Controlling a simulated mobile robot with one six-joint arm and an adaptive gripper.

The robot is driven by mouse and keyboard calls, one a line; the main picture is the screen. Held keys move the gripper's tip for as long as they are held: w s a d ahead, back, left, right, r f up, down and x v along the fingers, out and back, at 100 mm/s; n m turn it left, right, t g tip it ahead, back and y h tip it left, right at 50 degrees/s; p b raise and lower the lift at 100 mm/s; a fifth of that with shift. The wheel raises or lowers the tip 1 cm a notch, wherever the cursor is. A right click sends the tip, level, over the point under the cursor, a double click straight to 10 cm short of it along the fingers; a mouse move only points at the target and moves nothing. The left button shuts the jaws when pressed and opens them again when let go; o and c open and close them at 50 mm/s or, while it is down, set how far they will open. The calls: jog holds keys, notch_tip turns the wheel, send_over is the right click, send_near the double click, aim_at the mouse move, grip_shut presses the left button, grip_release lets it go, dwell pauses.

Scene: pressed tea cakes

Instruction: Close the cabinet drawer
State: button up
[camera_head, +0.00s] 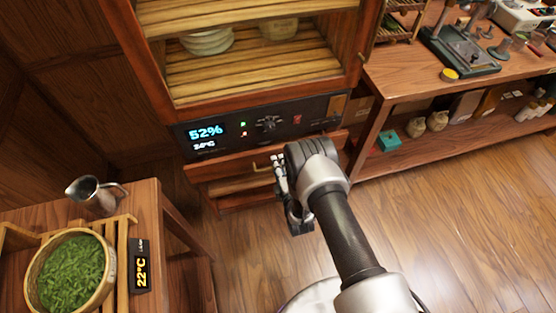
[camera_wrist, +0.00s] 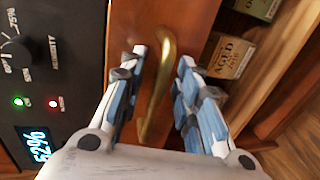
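The wooden cabinet (camera_head: 365,35) stands at the top centre of the head view. Its drawer front (camera_head: 225,169) lies just below the dark control panel, with a brass handle (camera_head: 262,168) on it. How far the drawer stands out is hard to judge from here. My gripper (camera_head: 285,195) is at the right part of the drawer front and partly hides it. In the wrist view the curved brass handle (camera_wrist: 158,85) lies between the two spread fingers of my gripper (camera_wrist: 158,75). The fingers are open, with gaps to the handle, and hold nothing.
The control panel (camera_head: 265,125) reads 52%. Boxes labelled "AGED" (camera_wrist: 230,57) stand on wood in the wrist view. A side table (camera_head: 150,200) at lower left bears a metal pitcher (camera_head: 95,193) and a basket of leaves (camera_head: 70,275). The right floor (camera_head: 470,220) is clear.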

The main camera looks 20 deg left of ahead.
jog(key=shift+s, duration=0.1)
jog(key=shift+c, duration=0.4)
grip_shut()
dwell(0.3)
